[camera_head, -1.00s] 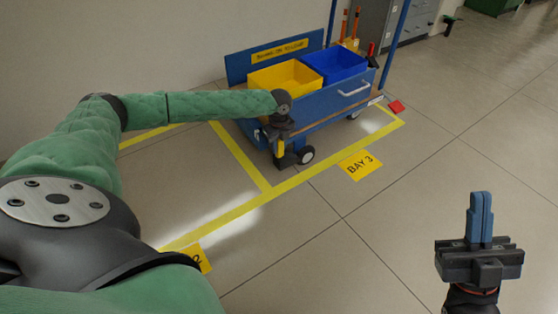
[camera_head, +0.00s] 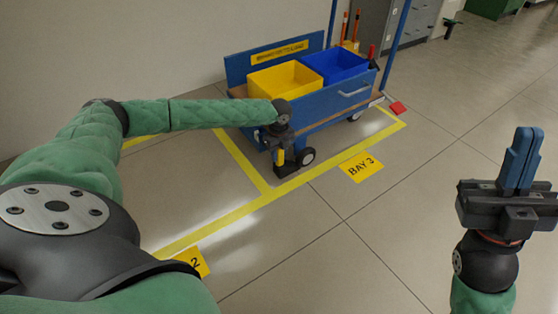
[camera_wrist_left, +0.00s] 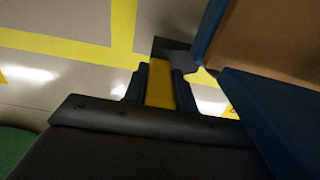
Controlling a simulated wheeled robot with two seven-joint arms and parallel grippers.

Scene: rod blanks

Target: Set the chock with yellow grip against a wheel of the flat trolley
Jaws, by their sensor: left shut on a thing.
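The blue flat trolley (camera_head: 345,102) stands in the marked bay, with a near front wheel (camera_head: 307,156) and a farther wheel (camera_head: 355,116) visible. My left gripper (camera_head: 280,151) is shut on the yellow grip of the chock, just left of the near wheel. The chock's dark body (camera_head: 287,172) is at or very near floor level beside that wheel; I cannot tell whether they touch. In the left wrist view the yellow grip (camera_wrist_left: 160,90) sits between the two fingers, with the dark chock body (camera_wrist_left: 172,52) beyond. My right gripper (camera_head: 521,158) is shut and empty, away at the right.
The trolley carries a yellow bin (camera_head: 285,78) and a blue bin (camera_head: 335,65). A red wedge (camera_head: 397,108) lies near its right end. Yellow floor lines and a Bay 3 label (camera_head: 361,166) mark the floor. Open floor lies in front and to the right.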

